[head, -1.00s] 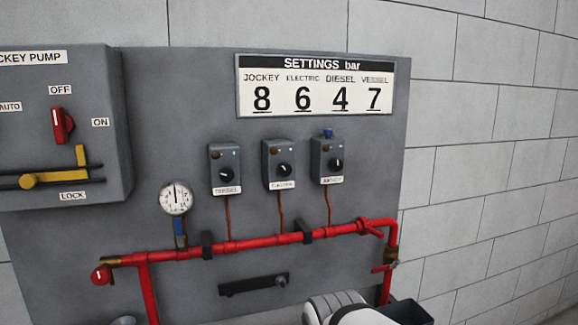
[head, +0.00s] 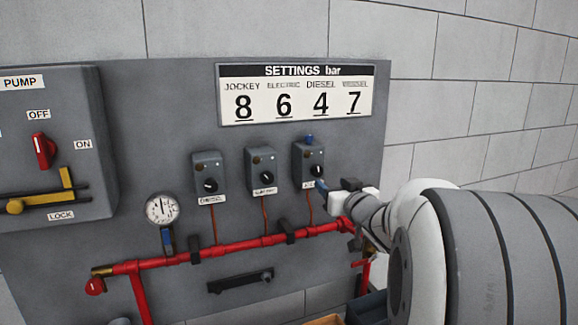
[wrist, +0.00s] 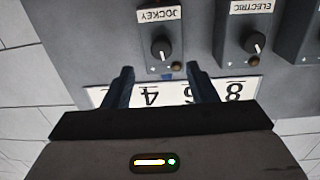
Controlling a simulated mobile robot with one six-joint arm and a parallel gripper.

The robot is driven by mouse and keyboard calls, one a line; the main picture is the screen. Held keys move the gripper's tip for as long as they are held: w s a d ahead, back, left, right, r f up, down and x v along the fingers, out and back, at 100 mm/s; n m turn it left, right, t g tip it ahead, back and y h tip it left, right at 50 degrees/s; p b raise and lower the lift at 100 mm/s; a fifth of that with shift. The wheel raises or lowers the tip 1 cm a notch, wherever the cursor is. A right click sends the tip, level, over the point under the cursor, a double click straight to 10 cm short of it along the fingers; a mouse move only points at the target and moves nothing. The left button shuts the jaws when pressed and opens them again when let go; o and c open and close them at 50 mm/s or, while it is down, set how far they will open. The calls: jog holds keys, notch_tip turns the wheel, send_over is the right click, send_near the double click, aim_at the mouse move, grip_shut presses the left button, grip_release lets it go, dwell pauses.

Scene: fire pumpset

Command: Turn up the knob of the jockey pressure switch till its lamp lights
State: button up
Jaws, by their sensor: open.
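The jockey pressure switch (head: 307,160) is the rightmost of three small grey boxes on the panel. Its black knob (head: 318,171) shows at the front, with the label below partly covered by my gripper. The wrist view shows it upside down, with the JOCKEY label (wrist: 158,14), the knob (wrist: 161,47) with a white pointer mark, and a dull brown lamp (wrist: 177,66) that looks unlit. My gripper (head: 335,186) is just right of and below the knob. In the wrist view its open, empty fingers (wrist: 161,70) stand apart, with the knob beyond their tips.
The electric switch (head: 261,171) and diesel switch (head: 207,177) stand to the left. A settings sign (head: 295,70) above reads JOCKEY 8. A red pipe (head: 225,249) runs below, with a pressure gauge (head: 161,209). The pump box (head: 95,140) juts out at left.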

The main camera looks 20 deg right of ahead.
aim_at(318, 171)
jog(key=w, duration=0.4)
jog(key=w+p, duration=0.1)
jog(key=w, duration=0.3)
jog(key=shift+r+p, duration=0.2)
jog(key=shift+p, duration=0.1)
jog(key=shift+c, duration=0.3)
